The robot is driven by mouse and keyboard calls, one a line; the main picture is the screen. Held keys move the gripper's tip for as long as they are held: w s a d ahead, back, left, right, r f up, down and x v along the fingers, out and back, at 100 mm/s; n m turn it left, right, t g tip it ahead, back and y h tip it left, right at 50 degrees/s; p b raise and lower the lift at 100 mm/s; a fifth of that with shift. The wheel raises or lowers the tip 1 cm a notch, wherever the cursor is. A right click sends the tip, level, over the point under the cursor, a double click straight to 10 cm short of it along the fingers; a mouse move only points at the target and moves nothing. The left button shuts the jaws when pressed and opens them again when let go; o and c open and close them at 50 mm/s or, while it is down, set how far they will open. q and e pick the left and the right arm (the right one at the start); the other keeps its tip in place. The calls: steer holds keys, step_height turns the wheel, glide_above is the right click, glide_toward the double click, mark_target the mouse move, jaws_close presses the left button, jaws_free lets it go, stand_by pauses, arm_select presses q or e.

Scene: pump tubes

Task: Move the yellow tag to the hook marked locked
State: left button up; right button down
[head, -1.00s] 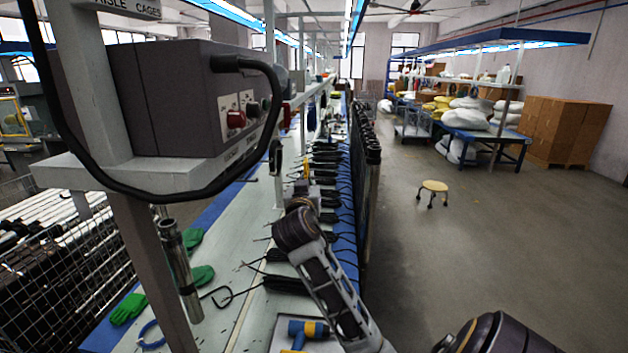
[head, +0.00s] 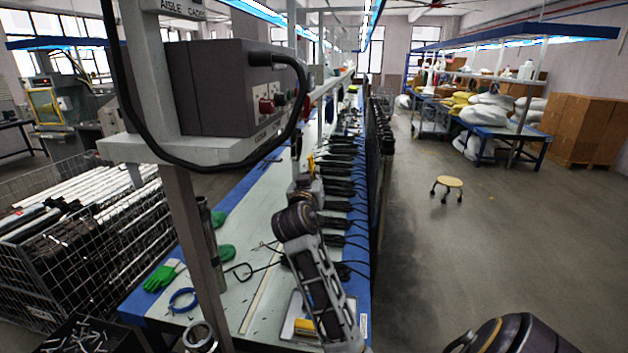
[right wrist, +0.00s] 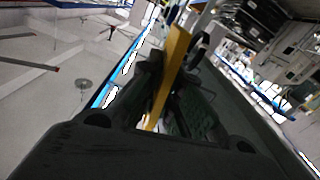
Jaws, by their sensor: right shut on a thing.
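The yellow tag is a flat strip (right wrist: 172,70) between the dark fingers of my right gripper (right wrist: 168,82) in the right wrist view. The gripper is shut on it, and the strip sticks out past the fingertips. In the head view a small yellow piece, apparently the tag (head: 311,162), shows just beyond the end of my right arm, which hides most of the gripper. A grey control box (head: 225,90) with red knobs stands on a post bracket at the left, apart from the gripper. I cannot make out a hook marked locked. My left gripper is not in view.
A long bench (head: 240,300) with blue edges runs away from me, with black tube bundles along its right side. Green gloves (head: 163,276) and a blue ring (head: 183,300) lie at its left. A wire cage (head: 60,250) holds tubes. The aisle floor at right is mostly clear.

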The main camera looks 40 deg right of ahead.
steer(key=shift+s+a+r, duration=0.1)
steer(key=shift+s+r, duration=0.1)
steer(key=shift+r, duration=0.25)
steer(key=shift+w+n, duration=0.2)
steer(key=shift+n, duration=0.1)
steer(key=shift+r, duration=0.1)
steer(key=shift+w+a, duration=0.15)
steer(key=shift+w, duration=0.1)
steer(key=w+a+f+b, duration=0.2)
steer(key=w+a, duration=0.4)
steer(key=w, duration=0.1)
steer(key=shift+w+a, duration=0.15)
stand_by(2.2)
